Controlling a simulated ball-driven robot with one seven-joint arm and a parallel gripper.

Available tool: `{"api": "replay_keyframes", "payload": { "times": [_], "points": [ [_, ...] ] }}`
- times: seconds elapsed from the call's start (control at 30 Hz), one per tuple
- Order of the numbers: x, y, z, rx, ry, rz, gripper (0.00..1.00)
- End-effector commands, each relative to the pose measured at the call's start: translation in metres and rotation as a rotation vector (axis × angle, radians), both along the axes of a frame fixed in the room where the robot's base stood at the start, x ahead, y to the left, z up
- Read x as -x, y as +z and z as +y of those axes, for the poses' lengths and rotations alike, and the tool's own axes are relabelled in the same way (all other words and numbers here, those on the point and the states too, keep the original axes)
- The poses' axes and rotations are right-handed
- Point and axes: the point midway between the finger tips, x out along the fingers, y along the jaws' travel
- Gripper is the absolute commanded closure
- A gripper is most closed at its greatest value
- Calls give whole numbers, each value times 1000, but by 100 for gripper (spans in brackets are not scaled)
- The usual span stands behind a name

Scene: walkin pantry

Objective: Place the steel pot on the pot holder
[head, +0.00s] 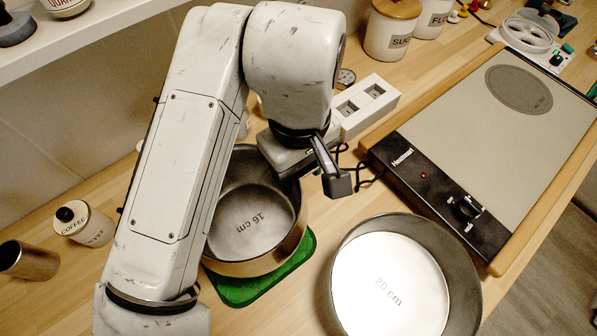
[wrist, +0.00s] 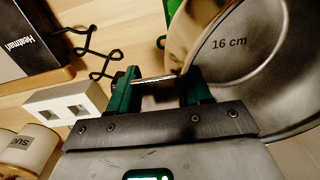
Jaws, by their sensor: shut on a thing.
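The steel pot (head: 240,218), marked "16 cm" inside, is over the green pot holder (head: 245,292), whose front and right edges show from under it. I cannot tell whether the pot rests on the holder or hangs slightly above it. My gripper (head: 318,178) is at the pot's upper right edge, partly hidden by my arm. In the wrist view my gripper (wrist: 163,88) is shut on a thin metal part at the edge of the pot (wrist: 240,60). My arm covers the pot's left side in the head view.
A larger pan (head: 458,262) marked "20 cm" stands close at the right. Behind are a hotplate (head: 455,130) on a wooden board, a white socket block (head: 368,105) with a black cable, and a sugar canister (head: 391,35). A coffee jar (head: 84,222) and metal cup (head: 28,260) stand left.

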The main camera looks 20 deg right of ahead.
Motion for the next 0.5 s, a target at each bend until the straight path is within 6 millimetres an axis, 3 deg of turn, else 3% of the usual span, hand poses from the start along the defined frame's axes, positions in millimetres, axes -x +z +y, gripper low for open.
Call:
{"api": "replay_keyframes", "payload": {
  "times": [0.2,0.5],
  "points": [
    [1,-26,0,0,0,2,100],
    [0,-29,0,0,-1,0,100]
  ]
}}
